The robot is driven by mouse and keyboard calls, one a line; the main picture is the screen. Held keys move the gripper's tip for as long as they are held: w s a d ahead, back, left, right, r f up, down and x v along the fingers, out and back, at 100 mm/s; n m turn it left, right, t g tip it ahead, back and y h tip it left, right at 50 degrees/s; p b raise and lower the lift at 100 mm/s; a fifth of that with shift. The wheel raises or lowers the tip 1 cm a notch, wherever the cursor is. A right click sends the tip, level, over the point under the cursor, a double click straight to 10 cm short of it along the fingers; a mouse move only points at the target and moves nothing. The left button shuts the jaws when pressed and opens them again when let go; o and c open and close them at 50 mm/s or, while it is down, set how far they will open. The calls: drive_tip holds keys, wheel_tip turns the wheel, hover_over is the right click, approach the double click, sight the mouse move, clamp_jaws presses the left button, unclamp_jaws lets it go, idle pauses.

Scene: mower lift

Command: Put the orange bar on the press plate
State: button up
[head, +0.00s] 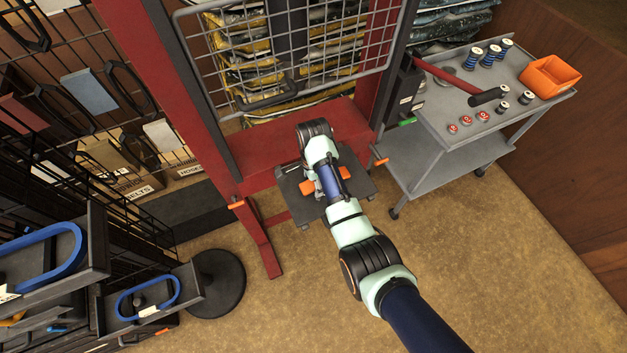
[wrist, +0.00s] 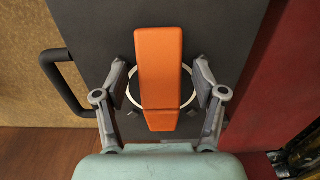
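The orange bar (wrist: 160,65) lies over a white ring (wrist: 130,92) on the dark press plate (wrist: 215,25) in the wrist view. It appears to rest on the plate, though its underside is hidden. My gripper (wrist: 160,88) is open, with one finger on each side of the bar and visible gaps on both sides. In the head view, my arm covers the middle of the bar (head: 309,187), and its ends show on either side. The press plate (head: 357,183) sits low in front of the red frame. My fingertips are mostly hidden there.
The red press frame (head: 235,165) with a wire guard (head: 290,55) stands behind the plate. Floor at lower right is clear.

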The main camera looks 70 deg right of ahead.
wheel_tip(320, 180, up, 12)
drive_tip(key=p, duration=0.3)
drive_tip(key=shift+r, duration=0.25)
drive_tip(key=shift+w+a, duration=0.1)
drive_tip(key=w+a+r+n+t+h, duration=0.1)
drive_tip(key=w+a+r+n+t, duration=0.1)
drive_tip(key=w+a+n, duration=0.45)
drive_tip(key=w+a+r+n+t+h, duration=0.1)
drive_tip(key=w+a+r+n+t, duration=0.15)
drive_tip(key=a, duration=0.65)
drive_tip(key=w+a+r+n+t+h, duration=0.1)
drive_tip(key=w+a+n+t, duration=0.1)
drive_tip(key=w+a+n, duration=0.35)
drive_tip(key=s+a+r+n+t+y, duration=0.1)
drive_tip(key=s+a+r+n+t, duration=0.1)
drive_tip(key=a, duration=0.4)
drive_tip(key=s+a+r+n+t+y, duration=0.1)
drive_tip(key=s+a+r+n+t, duration=0.1)
drive_tip(key=a+r+n, duration=0.3)
drive_tip(key=s+a+r+n+t+y, duration=0.1)
drive_tip(key=a+r+n, duration=0.3)
drive_tip(key=a, duration=0.5)
drive_tip(key=shift+s+r+n+t, duration=0.2)
drive_tip(key=shift+s+n+t, duration=0.45)
drive_tip(key=shift+s, duration=0.25)
